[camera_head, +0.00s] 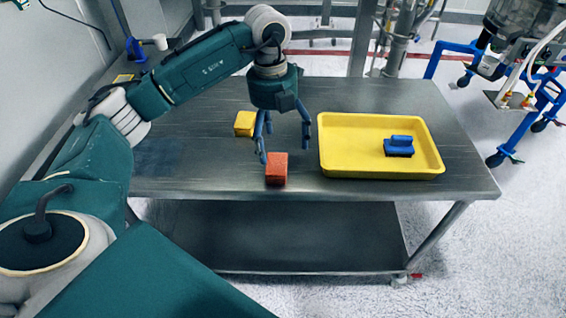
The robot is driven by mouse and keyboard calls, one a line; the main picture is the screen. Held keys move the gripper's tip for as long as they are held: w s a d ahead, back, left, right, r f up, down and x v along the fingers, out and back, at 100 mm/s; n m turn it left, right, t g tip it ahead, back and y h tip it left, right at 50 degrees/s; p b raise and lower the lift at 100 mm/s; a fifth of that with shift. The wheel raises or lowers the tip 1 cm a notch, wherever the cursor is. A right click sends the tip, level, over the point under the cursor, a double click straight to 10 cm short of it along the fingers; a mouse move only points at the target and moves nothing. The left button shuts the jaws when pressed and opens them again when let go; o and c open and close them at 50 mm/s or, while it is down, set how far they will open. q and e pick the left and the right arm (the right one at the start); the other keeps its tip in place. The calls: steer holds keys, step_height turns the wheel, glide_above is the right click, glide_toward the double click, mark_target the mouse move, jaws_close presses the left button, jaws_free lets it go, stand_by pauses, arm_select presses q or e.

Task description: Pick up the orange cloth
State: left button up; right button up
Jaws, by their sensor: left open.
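The orange cloth (277,169) is a small folded block on the steel table, near its front edge. My left gripper (283,142) points down from above, just behind and over the cloth. Its fingers are spread apart, with nothing seen between them. One finger comes down near the cloth's left side; whether it touches cannot be told. My right gripper is not in the view.
A yellow cloth (245,124) lies behind and left of the orange one. Blue-framed equipment (546,95) stands beyond, at right.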

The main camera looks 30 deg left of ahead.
mark_target(272, 163)
arm_select(q)
steer(key=shift+s+a+r+y, duration=0.1)
steer(key=shift+a+r+y, duration=0.1)
steer(key=shift+a, duration=0.35)
steer(key=shift+s+a+r+y, duration=0.1)
steer(key=shift+a+r, duration=0.05)
steer(key=shift+a, duration=0.35)
steer(key=shift+s+a+f, duration=0.1)
steer(key=shift+a+f, duration=0.1)
steer(key=shift+f, duration=0.1)
step_height(272, 163, down, 4)
steer(key=shift+f+p, duration=0.25)
steer(key=shift+p, duration=0.3)
steer(key=f, duration=0.1)
steer(key=f+p, duration=0.1)
steer(key=f, duration=0.1)
steer(key=f+p, duration=0.1)
steer(key=shift+w+d+f, duration=0.15)
steer(key=shift+w+f, duration=0.15)
steer(key=shift+f, duration=0.45)
steer(key=c, duration=1.2)
